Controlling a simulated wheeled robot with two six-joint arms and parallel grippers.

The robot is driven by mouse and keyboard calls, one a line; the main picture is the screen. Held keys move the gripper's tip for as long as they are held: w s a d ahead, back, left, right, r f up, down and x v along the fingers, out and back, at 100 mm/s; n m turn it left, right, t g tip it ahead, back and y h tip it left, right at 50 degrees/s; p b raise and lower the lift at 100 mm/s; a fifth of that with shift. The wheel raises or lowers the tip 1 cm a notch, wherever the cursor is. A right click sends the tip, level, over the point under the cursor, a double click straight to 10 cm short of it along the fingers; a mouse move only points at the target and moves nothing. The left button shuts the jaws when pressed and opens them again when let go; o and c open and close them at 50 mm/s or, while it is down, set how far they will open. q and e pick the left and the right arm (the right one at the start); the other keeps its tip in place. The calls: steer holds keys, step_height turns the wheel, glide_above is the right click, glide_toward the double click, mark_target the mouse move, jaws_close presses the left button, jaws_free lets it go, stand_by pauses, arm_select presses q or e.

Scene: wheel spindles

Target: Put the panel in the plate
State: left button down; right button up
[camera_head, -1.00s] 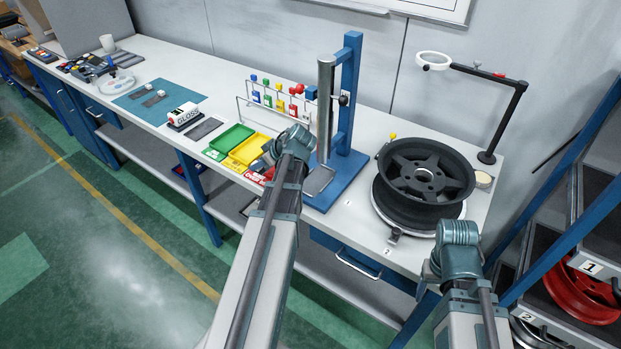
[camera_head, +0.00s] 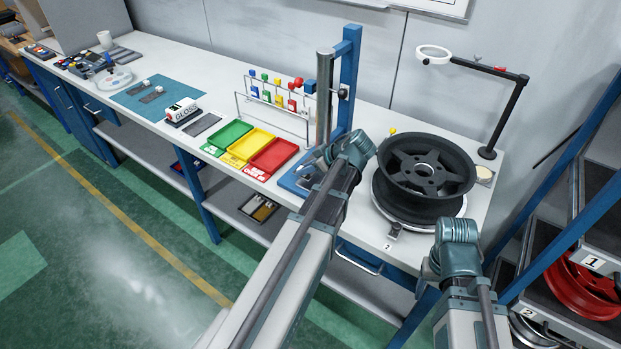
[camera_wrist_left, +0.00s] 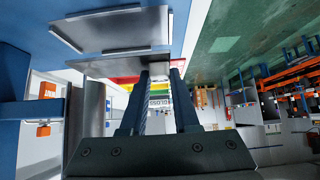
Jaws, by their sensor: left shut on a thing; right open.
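My left gripper (camera_head: 338,156) is over the blue base of the column stand. In the left wrist view its two fingers (camera_wrist_left: 160,76) are shut on a thin grey panel (camera_wrist_left: 118,64). A flat grey plate (camera_wrist_left: 108,29) with a raised edge lies on the blue base near the held panel. A small part of the plate (camera_head: 305,182) shows in the head view, with my left gripper and arm covering much of it. I cannot tell whether panel and plate touch. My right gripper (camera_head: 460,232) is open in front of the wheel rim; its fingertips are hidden.
The stand's steel column (camera_head: 324,98) and blue post (camera_head: 348,75) rise behind my left gripper. Green, yellow and red trays (camera_head: 272,156) lie to the left. A dark wheel rim (camera_head: 428,172) and a magnifier lamp (camera_head: 436,55) stand to the right.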

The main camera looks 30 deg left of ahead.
mark_target(310, 176)
arm_select(q)
steer(key=shift+w+d, duration=0.15)
steer(key=shift+d, duration=0.1)
steer(key=f+b, duration=0.3)
steer(key=shift+w+d+f+b, duration=0.1)
steer(key=shift+d+f+b, duration=0.25)
steer(key=shift+f, duration=0.15)
steer(key=c, duration=0.7)
jaws_free()
steer(key=shift+o, duration=0.2)
